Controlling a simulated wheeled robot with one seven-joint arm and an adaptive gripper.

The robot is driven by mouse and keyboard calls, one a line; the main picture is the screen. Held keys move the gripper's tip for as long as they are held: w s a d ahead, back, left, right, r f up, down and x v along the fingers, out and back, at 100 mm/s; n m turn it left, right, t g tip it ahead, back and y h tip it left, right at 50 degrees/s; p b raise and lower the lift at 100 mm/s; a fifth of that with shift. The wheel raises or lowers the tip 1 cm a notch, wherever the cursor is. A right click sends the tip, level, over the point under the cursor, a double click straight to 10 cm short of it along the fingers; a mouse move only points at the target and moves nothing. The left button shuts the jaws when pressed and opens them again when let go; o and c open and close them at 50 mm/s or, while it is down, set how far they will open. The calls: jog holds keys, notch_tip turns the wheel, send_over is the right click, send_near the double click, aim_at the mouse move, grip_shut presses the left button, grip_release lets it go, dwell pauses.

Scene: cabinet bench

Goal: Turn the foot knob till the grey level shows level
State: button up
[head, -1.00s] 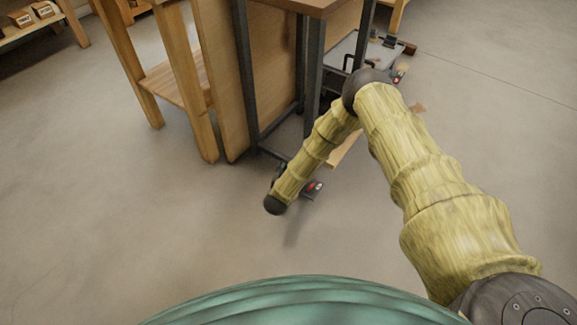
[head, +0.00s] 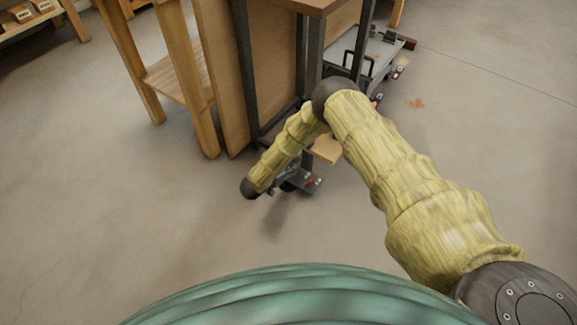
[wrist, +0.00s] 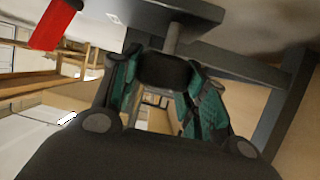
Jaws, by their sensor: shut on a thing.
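In the wrist view, my gripper (wrist: 163,66) has its two green-padded fingers on either side of the dark foot knob (wrist: 162,75) and is shut on it. A grey stem (wrist: 173,38) runs from the knob up to a dark metal bar. In the head view, my arm reaches low beside the dark-legged bench (head: 312,5). The gripper (head: 288,184) is partly hidden there behind my arm, and the knob cannot be made out. I cannot make out the grey level or its reading in either view.
A red part (wrist: 50,25) hangs at the upper left of the wrist view. A wooden stand (head: 165,80) is left of the bench. A grey tray-like platform (head: 378,50) with a black handle lies behind it. The floor (head: 110,220) in front is clear.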

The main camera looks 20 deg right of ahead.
jog(key=o, duration=1)
jog(key=v, duration=1.2)
jog(key=shift+f, duration=0.1)
